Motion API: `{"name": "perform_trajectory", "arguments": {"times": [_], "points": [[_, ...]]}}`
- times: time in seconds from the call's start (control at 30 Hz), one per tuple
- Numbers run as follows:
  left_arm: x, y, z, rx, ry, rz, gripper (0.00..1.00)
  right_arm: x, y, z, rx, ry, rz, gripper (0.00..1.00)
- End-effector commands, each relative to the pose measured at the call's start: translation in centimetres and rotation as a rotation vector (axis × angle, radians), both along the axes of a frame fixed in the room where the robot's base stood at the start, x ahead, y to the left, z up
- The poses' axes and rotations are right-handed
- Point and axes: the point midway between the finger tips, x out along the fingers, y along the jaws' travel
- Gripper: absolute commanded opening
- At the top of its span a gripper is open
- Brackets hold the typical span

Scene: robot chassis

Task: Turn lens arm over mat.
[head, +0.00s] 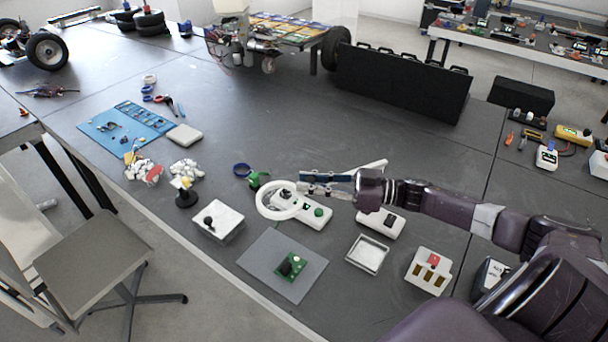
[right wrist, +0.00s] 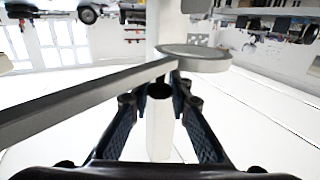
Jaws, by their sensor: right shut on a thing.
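The magnifier lens (head: 263,204) is a white ring on a white arm (head: 372,166) in the head view. The ring sits over the left part of a white base with a green knob (head: 318,212). My right gripper (head: 306,184) comes in from the right and is shut on the lens arm; its fingers hide part of it. In the right wrist view the ring (right wrist: 196,54) is just beyond the fingertips (right wrist: 160,88), and the arm runs off to the left. The grey mat (head: 257,262) lies nearer me, bearing a green circuit board (head: 290,266). The ring is apart from the mat. My left gripper is out of view.
A white box with a black knob (head: 226,228) stands left of the mat. To the right are a white tray (head: 368,254), a white switch box (head: 383,225) and a box with a red button (head: 430,282). A black stand (head: 187,197) is farther left.

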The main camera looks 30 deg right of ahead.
Motion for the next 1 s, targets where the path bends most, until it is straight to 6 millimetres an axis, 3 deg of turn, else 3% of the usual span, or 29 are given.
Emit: {"name": "perform_trajectory", "arguments": {"times": [0.3,0.77,0.8,0.93,1.0], "points": [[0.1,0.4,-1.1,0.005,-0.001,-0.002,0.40,-2.1,0.1,0.0,0.000,-0.001,0.096,0.00],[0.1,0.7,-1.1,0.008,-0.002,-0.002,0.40,-2.5,0.2,0.1,0.000,-0.001,0.112,0.00],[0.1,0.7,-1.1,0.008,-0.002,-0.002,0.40,-2.5,0.2,0.0,0.000,-0.001,0.112,0.20],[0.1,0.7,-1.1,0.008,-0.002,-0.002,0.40,-2.5,0.2,0.0,-0.001,-0.001,0.111,0.34],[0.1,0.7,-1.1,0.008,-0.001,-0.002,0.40,-2.5,0.2,0.0,0.000,-0.001,0.110,0.37]]}}
